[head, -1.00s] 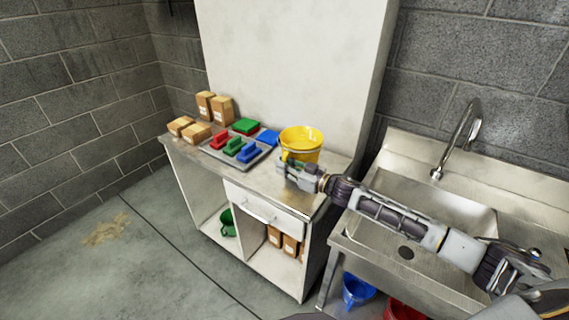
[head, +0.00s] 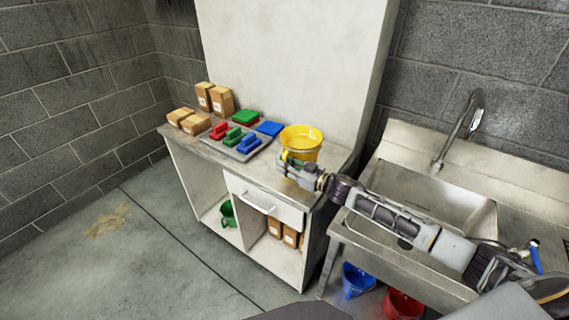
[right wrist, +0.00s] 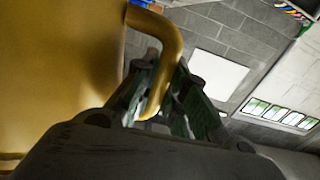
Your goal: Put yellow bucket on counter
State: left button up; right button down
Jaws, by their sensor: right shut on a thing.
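The yellow bucket (head: 302,137) is upright at the right end of the counter (head: 327,174); I cannot tell whether its base touches the top. My right gripper (head: 287,162) is at the bucket's front side. In the right wrist view the gripper (right wrist: 160,105) is shut on the curved yellow handle (right wrist: 166,40), with the bucket wall (right wrist: 60,65) filling the left. The gripper and arm hide the bucket's lower front. My left gripper is not in view.
A tray (head: 249,155) with red, green and blue blocks lies left of the bucket, with cardboard boxes (head: 215,98) beyond. A sink (head: 432,200) is at the right. Blue (head: 357,281) and red (head: 402,304) buckets stand below it.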

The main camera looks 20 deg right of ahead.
jog(key=shift+r, duration=0.25)
jog(key=c, duration=1.8)
grip_release()
jog(key=shift+f, duration=0.3)
jog(key=o, duration=0.3)
jog(key=shift+s+r, duration=0.1)
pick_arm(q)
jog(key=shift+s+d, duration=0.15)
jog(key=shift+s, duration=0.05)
pick_arm(e)
jog(key=shift+o, duration=0.2)
